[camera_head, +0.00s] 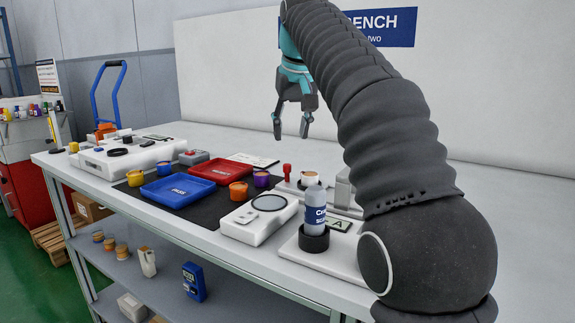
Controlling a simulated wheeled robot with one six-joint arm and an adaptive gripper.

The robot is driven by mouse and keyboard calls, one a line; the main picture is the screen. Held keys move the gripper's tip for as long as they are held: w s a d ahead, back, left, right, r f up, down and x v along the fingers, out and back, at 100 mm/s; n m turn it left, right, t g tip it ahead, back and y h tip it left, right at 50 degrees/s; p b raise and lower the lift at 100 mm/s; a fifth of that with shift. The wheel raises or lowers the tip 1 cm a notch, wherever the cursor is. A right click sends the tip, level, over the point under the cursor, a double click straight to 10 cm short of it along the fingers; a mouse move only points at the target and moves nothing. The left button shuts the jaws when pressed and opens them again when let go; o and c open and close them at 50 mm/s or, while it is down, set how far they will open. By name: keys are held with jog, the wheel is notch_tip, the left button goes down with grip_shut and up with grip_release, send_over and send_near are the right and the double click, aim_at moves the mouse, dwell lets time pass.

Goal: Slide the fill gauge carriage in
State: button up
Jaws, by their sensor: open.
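My gripper (291,124) is in the air above the back part of the bench, fingers pointing down, open and empty. Below it on the bench is a white fixture with a red knob (287,171), an orange-topped small pot (309,178) and a grey upright block (343,187). This may be the fill gauge with its carriage; I cannot tell for sure. My gripper is well above it and touches nothing.
The bottle stands in a black ring on a white base (291,246). A white box with a round dark disc (240,226) is left of it. Blue (163,196) and red (207,174) trays and several small coloured pots lie further left on a black mat. The back of the bench is clear.

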aim_at(287, 165)
jog(key=b+x, duration=0.2)
jog(key=x, duration=0.7)
jog(key=shift+d+f+b, duration=0.1)
jog(key=shift+f+b, duration=0.15)
jog(key=shift+b, duration=0.1)
grip_shut()
